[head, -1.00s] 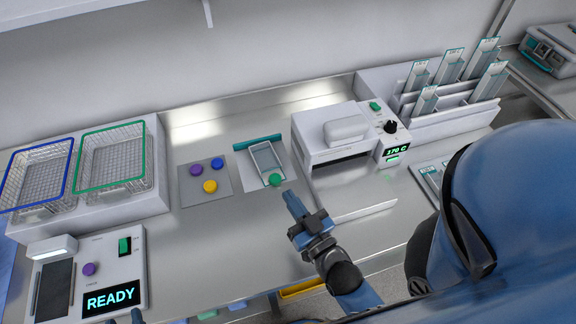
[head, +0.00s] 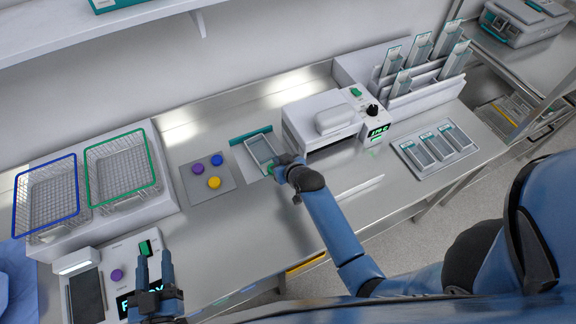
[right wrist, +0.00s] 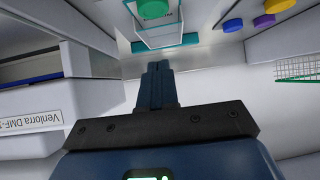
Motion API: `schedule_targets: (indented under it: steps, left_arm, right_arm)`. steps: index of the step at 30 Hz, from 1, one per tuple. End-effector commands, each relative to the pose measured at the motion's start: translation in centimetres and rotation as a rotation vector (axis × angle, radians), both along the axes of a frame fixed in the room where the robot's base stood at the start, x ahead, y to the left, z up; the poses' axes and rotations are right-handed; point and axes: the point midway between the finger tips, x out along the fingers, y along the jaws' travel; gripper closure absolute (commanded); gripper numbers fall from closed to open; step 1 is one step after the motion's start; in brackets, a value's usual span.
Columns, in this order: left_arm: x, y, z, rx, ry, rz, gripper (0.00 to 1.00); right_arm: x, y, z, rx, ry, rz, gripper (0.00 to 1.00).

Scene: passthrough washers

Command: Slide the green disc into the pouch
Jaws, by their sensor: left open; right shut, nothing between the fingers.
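The clear pouch (head: 261,148) lies flat on a pale sheet on the bench, a teal strip along its far edge. The green disc (right wrist: 153,8) shows at the top of the right wrist view, at the pouch's end; in the head view only a sliver shows beside my gripper. I cannot tell whether it is inside the pouch. My right gripper (head: 281,163) is shut and empty at the pouch's near end; its fingers (right wrist: 158,70) point toward the pouch. My left gripper (head: 153,262) is open and empty above the panel device at lower left.
A grey mat (head: 192,186) with purple, blue and yellow discs lies left of the pouch. A white sealer (head: 322,118) stands right of it. Blue-rimmed (head: 47,205) and green-rimmed (head: 121,168) wire baskets stand left. A tray of pouches (head: 435,150) lies at right.

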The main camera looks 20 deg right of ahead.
Motion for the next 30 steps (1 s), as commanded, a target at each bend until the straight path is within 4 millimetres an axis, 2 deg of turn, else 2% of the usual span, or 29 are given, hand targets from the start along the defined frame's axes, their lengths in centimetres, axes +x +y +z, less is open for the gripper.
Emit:
schedule_targets:
  steps: [6,17,21,30]
  left_arm:
    - [0.0,0.0,0.0,0.000,0.000,0.000,0.57]
    - [0.0,0.0,0.0,0.000,0.000,0.000,0.57]
    - [0.0,0.0,-1.5,0.000,0.000,0.000,0.57]
    - [0.0,0.0,-3.2,0.000,0.000,0.000,0.57]
  right_arm:
    - [-1.1,0.0,-1.6,-0.024,0.071,0.023,1.00]
    - [-1.1,0.0,-4.1,-0.027,0.073,0.026,1.00]
    - [-1.1,0.0,-5.9,-0.027,0.071,0.026,1.00]
    - [-1.1,0.0,-8.0,-0.027,0.070,0.026,1.00]
